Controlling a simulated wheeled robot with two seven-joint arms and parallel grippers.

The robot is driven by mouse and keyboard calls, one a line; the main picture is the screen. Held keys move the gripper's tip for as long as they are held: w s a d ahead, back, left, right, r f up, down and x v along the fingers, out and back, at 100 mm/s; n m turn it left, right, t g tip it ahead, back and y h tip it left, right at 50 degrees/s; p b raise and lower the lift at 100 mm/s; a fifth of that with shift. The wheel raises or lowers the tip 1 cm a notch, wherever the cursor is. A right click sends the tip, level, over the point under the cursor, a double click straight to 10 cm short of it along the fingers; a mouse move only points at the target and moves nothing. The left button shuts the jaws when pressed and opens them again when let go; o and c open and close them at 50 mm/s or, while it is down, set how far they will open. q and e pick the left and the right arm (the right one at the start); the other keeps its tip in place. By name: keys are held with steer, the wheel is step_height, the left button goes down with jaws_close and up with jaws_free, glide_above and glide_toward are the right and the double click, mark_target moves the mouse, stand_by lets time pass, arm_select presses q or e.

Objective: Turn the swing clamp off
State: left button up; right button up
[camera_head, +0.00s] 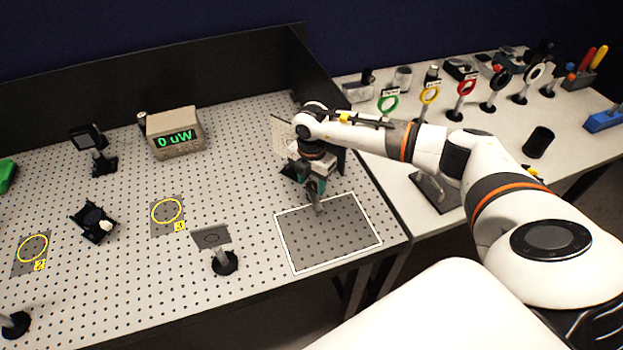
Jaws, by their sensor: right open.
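My right gripper (316,205) points down over the right part of the perforated board, just above the back edge of a white-outlined grey rectangle (335,234). It is open, and nothing shows between its fingers. A teal part (289,173) shows beside and partly behind my right wrist. I cannot tell whether it is the swing clamp, because my arm hides much of that spot. A black mount with a pale knob (97,222) lies on the left of the board, well away from the gripper. My left gripper is not in view.
A meter reading "0 uW" (175,134) stands at the back of the perforated board (240,130). A post with a grey plate (224,262) stands left of the rectangle. Dark walls (150,62) edge the board. Several ring-topped posts (388,104) stand on the right-hand table.

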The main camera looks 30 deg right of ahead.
steer(key=c, duration=1)
steer(key=shift+o, duration=0.2)
steer(key=shift+f+n+b, duration=0.15)
steer(key=shift+n+b, duration=0.85)
steer(key=shift+n, duration=0.3)
steer(key=n+b, duration=0.3)
steer(key=n, duration=0.1)
steer(key=n+b, duration=0.2)
steer(key=n, duration=0.2)
steer(key=shift+b, duration=0.3)
steer(key=shift+n+b, duration=0.95)
steer(key=shift+n, duration=0.65)
steer(key=shift+r, duration=0.2)
